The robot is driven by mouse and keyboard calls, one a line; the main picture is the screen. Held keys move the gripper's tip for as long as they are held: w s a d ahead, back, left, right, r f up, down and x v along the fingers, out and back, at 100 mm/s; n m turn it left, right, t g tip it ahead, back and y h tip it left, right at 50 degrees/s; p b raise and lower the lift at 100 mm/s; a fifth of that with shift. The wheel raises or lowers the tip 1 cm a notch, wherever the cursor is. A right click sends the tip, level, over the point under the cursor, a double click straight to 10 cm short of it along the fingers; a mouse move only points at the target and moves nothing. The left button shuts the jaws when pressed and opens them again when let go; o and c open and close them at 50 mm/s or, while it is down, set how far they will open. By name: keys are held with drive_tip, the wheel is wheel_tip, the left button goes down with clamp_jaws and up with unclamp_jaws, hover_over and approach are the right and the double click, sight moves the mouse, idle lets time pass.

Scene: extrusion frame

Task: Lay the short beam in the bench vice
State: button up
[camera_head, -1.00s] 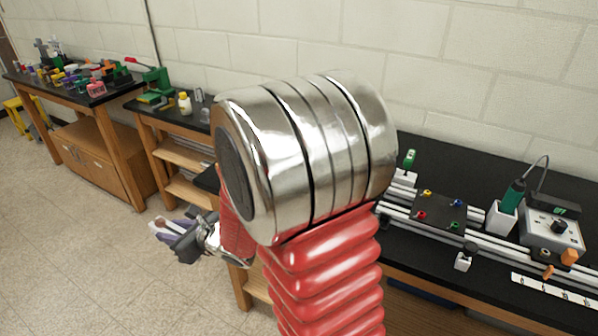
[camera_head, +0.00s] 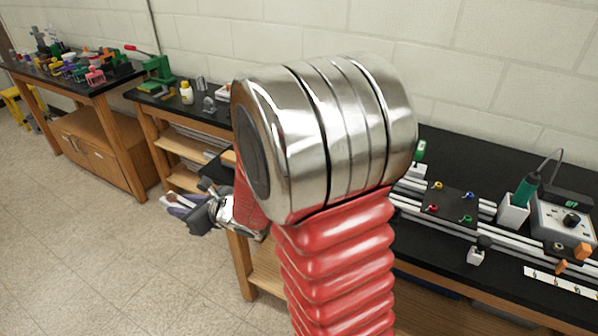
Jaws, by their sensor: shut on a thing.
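My gripper (camera_head: 186,212) hangs in front of the middle bench, at the lower left of my arm, above the floor. It is shut on a small pale thing, seemingly the short beam (camera_head: 178,199), which has a purplish and brown look at its far end. It is too small, and too much covered by the jaws, to make out its shape. A small grey metal thing (camera_head: 209,104) on the middle bench may be the bench vice, but I cannot tell for sure. My red, ribbed arm and its large silver joint hide the middle of the view.
A green press (camera_head: 159,70) and a white-and-yellow bottle (camera_head: 186,93) stand on the middle bench (camera_head: 146,97). The right bench (camera_head: 468,160) holds white rails, a dark terminal plate (camera_head: 448,204) and a soldering station (camera_head: 556,222). A left bench (camera_head: 70,75) is crowded.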

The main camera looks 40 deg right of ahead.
drive_tip(key=w+d+r, duration=0.2)
drive_tip(key=d+r, duration=0.3)
drive_tip(key=d, duration=0.4)
drive_tip(key=w+d+r, duration=0.2)
drive_tip(key=d+r, duration=0.2)
drive_tip(key=d, duration=0.5)
drive_tip(key=s+d+r, duration=0.1)
drive_tip(key=s+d, duration=0.3)
drive_tip(key=d, duration=0.5)
drive_tip(key=s+d+r, duration=0.2)
drive_tip(key=s+d, duration=0.1)
drive_tip(key=d, duration=0.5)
drive_tip(key=shift+s+d+n+y, duration=0.3)
drive_tip(key=shift+s+d, duration=0.05)
drive_tip(key=shift+s, duration=0.05)
wheel_tip(320, 180, down, 6)
drive_tip(key=shift+f, duration=0.2)
drive_tip(key=shift+f, duration=1.85)
drive_tip(key=shift+f, duration=0.6)
